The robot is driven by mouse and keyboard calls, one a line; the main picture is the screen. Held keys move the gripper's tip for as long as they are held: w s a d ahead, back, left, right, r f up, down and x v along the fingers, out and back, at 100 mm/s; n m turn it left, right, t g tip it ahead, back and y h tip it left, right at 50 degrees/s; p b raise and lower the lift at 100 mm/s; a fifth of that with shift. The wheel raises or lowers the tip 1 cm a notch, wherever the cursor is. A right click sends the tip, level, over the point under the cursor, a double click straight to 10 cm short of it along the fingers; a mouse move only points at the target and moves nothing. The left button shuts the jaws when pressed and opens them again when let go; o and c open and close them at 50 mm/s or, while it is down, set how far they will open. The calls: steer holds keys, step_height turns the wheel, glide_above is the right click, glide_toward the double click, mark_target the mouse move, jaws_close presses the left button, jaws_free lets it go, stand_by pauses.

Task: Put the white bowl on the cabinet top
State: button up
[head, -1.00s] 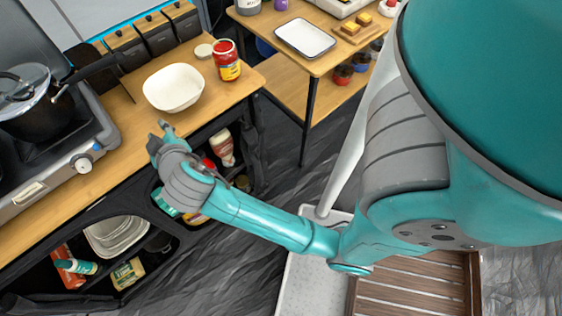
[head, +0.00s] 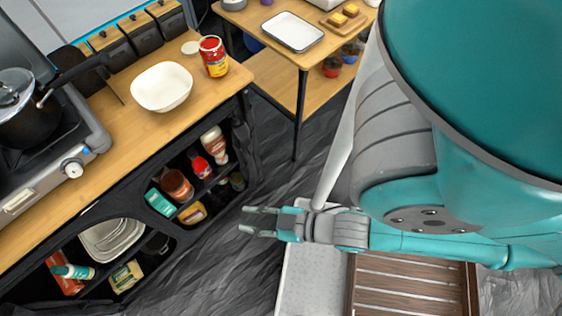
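The white bowl (head: 161,87) stands upright on the wooden cabinet top (head: 117,146), between the stove and the red can. It looks empty. My gripper (head: 258,221) is in front of the cabinet, well apart from the bowl and to its lower right in the head view. Its two fingers point left and are spread apart, with nothing between them.
A red and yellow can (head: 214,58) stands right of the bowl. A stove (head: 57,130) with a black pot (head: 27,108) is on the left. The cabinet's open shelves hold jars and bottles (head: 176,186). A wooden side table (head: 299,63) carries a white tray (head: 292,32).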

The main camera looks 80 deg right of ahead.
steer(key=s+r+m, duration=0.1)
steer(key=s+r, duration=0.2)
steer(key=s, duration=0.3)
steer(key=shift+s+a+r+t, duration=0.15)
steer(key=shift+s+r+t, duration=0.05)
steer(key=shift+s+t, duration=0.15)
